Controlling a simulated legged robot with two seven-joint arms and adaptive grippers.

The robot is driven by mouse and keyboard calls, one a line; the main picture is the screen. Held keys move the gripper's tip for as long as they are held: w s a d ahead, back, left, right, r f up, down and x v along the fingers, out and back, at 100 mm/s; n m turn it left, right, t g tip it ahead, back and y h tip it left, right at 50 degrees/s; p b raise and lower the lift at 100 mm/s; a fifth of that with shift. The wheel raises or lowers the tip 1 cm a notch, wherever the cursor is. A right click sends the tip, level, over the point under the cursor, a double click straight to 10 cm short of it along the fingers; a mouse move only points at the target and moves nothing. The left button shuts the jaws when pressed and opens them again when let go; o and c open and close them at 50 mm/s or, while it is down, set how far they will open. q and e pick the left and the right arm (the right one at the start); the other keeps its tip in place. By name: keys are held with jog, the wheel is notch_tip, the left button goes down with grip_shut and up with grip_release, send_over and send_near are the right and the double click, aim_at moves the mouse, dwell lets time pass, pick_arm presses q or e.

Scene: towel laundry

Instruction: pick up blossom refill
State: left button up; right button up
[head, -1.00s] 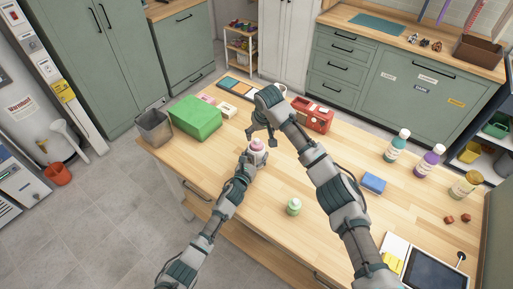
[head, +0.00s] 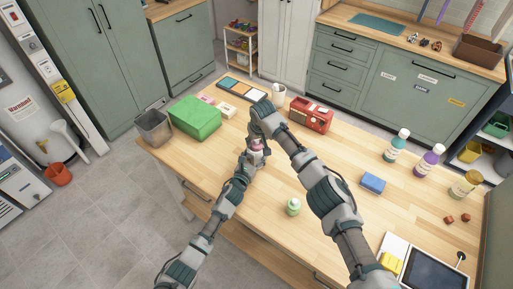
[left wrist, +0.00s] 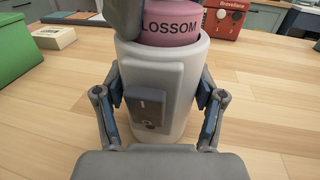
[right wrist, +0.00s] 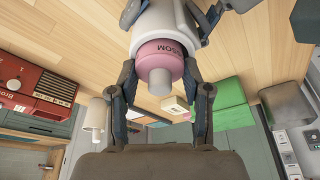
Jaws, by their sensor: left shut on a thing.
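The blossom refill is pink with dark lettering; it shows in the left wrist view (left wrist: 172,24) and the right wrist view (right wrist: 160,62). It sits in the top of a white, cup-like dispenser (left wrist: 190,75) with a grey front panel. In the head view the refill (head: 257,147) is mostly hidden by my arms. My left gripper (left wrist: 158,105) is shut on the dispenser, one finger on each side. My right gripper (right wrist: 160,72) is above the refill, its open fingers on both sides of it; whether they touch it I cannot tell.
A green box (head: 195,117), a grey bin (head: 154,127) and a red radio-like box (head: 311,115) stand toward the back of the wooden table (head: 255,205). A small green bottle (head: 293,206) stands in front. A blue block (head: 373,183) and several bottles are at right.

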jog(key=c, duration=0.4)
jog(key=shift+o, duration=0.2)
notch_tip(320, 180, up, 10)
pick_arm(q)
jog(key=o, duration=1.4)
jog(key=shift+o, duration=0.2)
